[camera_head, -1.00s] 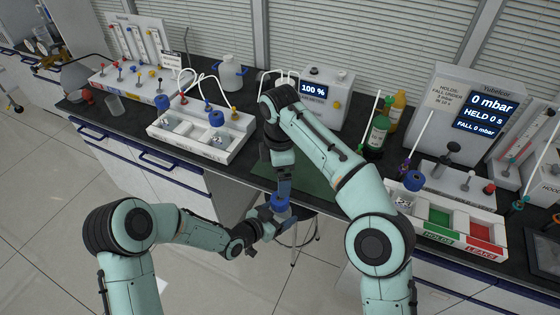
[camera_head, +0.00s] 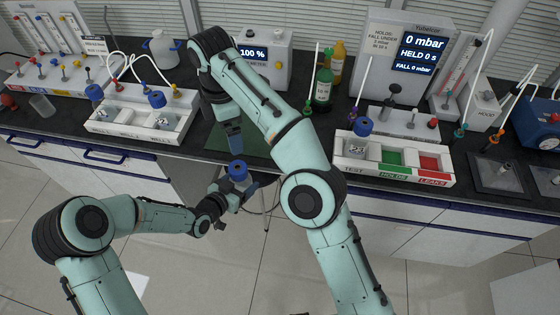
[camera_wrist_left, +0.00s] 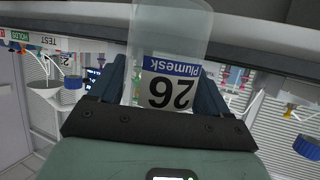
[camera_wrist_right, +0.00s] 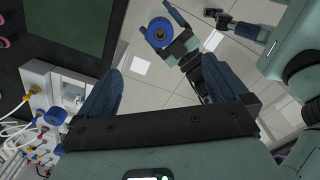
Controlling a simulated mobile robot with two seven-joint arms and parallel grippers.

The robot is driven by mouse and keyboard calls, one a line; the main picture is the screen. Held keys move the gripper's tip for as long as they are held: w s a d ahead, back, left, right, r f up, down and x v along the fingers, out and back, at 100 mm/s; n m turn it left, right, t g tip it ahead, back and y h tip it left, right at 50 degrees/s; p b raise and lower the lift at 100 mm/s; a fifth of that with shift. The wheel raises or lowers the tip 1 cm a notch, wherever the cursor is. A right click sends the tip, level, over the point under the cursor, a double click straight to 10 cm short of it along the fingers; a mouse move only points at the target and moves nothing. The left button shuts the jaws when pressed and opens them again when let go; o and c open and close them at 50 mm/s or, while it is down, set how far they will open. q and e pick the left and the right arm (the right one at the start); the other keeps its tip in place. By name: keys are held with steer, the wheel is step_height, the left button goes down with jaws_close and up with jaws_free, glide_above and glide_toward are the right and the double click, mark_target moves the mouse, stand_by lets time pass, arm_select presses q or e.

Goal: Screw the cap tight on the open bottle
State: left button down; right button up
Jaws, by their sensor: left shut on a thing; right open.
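My left gripper (camera_head: 232,190) is shut on a clear bottle (camera_wrist_left: 170,40) over the floor in front of the bench. Its blue label reads Plumesk and 26, upside down in the left wrist view. A blue cap (camera_head: 238,169) sits on top of this bottle; it also shows from above in the right wrist view (camera_wrist_right: 159,32). I cannot tell how tight the cap is. My right gripper (camera_head: 232,142) is open and empty, above and apart from the cap. In the right wrist view its fingers (camera_wrist_right: 160,85) are spread wide.
A tray with wells (camera_head: 130,128) stands at the left of the bench. A tray marked TEST, HOLDS and LEAKS (camera_head: 440,181) stands at the right, with a blue-capped bottle in its TEST part. Green (camera_head: 323,90) and yellow bottles stand behind. A green mat (camera_head: 255,150) lies clear.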

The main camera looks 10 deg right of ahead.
steer(key=f+m+t, duration=0.1)
steer(key=f, duration=0.1)
steer(key=d+f+m+t, duration=0.1)
steer(key=f, duration=0.1)
steer(key=d+f+m+t, duration=0.1)
steer(key=f, duration=0.1)
steer(key=shift+s+f+t, duration=0.1)
steer(key=shift+t, duration=0.3)
arm_select(q)
steer(key=shift+r, duration=0.1)
steer(key=shift+w, duration=0.1)
arm_select(e)
steer(key=s+d+f+m+g+y, duration=0.25)
steer(key=s+f+m, duration=0.4)
steer(key=f, duration=0.75)
steer(key=s+d+f+m+g+y, duration=0.1)
steer(key=s+d+f+m+y, duration=0.15)
steer(key=s+f, duration=0.85)
steer(key=s+d+f+m, duration=0.4)
steer(key=s+f+m, duration=0.2)
steer(key=f, duration=0.2)
steer(key=s+d+f+m+h, duration=0.1)
steer(key=s+d+f+m, duration=0.4)
steer(key=s+f+m, duration=0.2)
steer(key=shift+d+f+g, duration=0.2)
steer(key=shift+f+g, duration=0.25)
steer(key=shift+f, duration=0.1)
